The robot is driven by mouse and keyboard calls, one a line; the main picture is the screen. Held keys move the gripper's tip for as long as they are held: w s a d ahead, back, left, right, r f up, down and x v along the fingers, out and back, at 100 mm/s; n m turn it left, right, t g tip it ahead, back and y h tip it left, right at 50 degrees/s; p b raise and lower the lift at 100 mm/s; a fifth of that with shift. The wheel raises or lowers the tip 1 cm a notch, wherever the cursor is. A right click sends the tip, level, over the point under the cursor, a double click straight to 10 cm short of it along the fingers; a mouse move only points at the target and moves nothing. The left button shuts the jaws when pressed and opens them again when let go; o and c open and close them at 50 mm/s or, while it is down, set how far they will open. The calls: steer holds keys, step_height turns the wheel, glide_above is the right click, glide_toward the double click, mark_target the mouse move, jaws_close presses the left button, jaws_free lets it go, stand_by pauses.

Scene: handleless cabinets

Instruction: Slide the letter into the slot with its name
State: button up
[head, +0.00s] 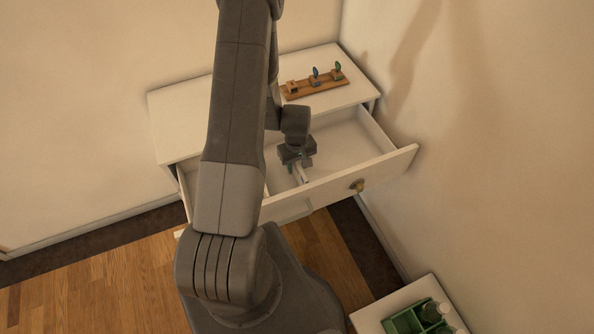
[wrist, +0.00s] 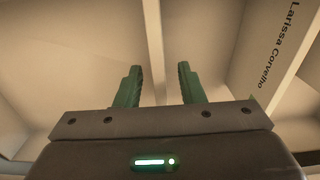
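My gripper (head: 299,168) is down inside the open drawer of the white cabinet in the head view. The name "Larissa Corvelho" (wrist: 286,52) is printed in dark letters on a pale surface at the right of the wrist view, to the right of the fingers. I cannot tell whether that surface is the letter or part of the drawer.
A wooden rack (head: 318,86) with small blue and green pieces stands on the cabinet top. A green crate (head: 405,322) sits on a white stand at lower right. A wall closes the right side.

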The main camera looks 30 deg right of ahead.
steer(key=shift+f, duration=0.2)
jaws_close()
steer(key=shift+r, duration=0.15)
